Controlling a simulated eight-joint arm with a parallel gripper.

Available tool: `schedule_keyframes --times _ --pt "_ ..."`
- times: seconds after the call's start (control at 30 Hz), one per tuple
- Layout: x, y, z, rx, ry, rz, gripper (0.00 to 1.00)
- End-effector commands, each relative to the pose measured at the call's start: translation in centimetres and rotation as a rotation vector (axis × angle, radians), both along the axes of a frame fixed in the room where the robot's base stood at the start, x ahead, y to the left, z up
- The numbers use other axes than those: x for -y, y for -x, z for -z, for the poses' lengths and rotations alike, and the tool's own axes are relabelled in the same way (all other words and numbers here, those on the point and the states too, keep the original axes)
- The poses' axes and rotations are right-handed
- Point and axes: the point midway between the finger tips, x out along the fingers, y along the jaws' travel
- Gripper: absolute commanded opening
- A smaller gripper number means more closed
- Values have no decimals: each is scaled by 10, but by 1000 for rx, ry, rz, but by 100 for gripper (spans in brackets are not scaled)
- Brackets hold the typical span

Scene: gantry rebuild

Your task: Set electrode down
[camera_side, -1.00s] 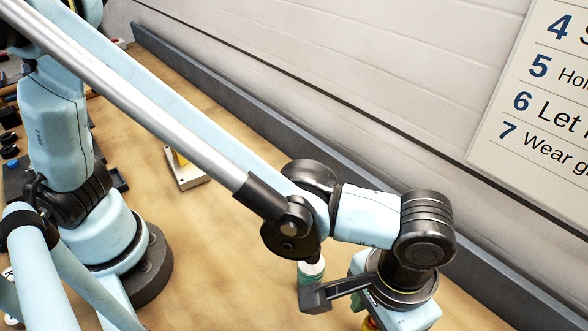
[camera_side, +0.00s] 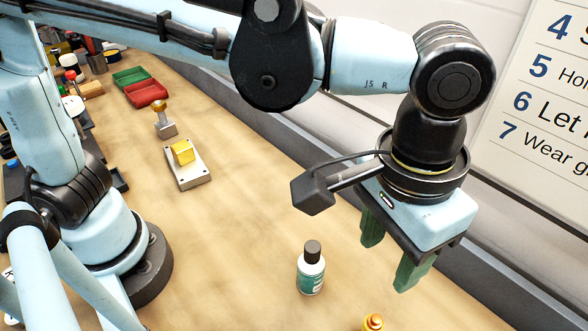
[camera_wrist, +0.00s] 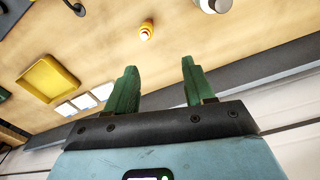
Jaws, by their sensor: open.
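My gripper (camera_side: 385,267) has two green fingers, spread apart with nothing between them. It hangs above the right part of the bench, and it also shows open and empty in the wrist view (camera_wrist: 159,75). I cannot tell for sure which thing is the electrode. A yellow block (camera_side: 183,152) sits on a light metal plate (camera_side: 190,178) left of the middle. A brass-coloured T-shaped piece (camera_side: 160,110) stands upright on a small grey block (camera_side: 166,130) behind it. Both are well away from my gripper.
A white bottle with green label and dark cap (camera_side: 311,270) stands left of my gripper. A small orange-topped item (camera_side: 372,322) is at the front edge. A yellow tray (camera_wrist: 50,78) and white cards (camera_wrist: 80,104) lie left in the wrist view. Green (camera_side: 130,76) and red (camera_side: 147,94) trays lie farther back.

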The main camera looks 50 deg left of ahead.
Motion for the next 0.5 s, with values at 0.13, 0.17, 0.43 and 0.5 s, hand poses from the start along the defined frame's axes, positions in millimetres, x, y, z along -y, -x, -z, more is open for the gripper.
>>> schedule_keyframes --times 0.13,0.17,0.43,0.5 --pt "-66 -35 -3 80 70 -70 53" --pt "-82 -41 -4 102 83 -83 53" --pt "-214 -63 8 342 135 -198 53" --pt "-243 -62 13 406 127 -224 53"
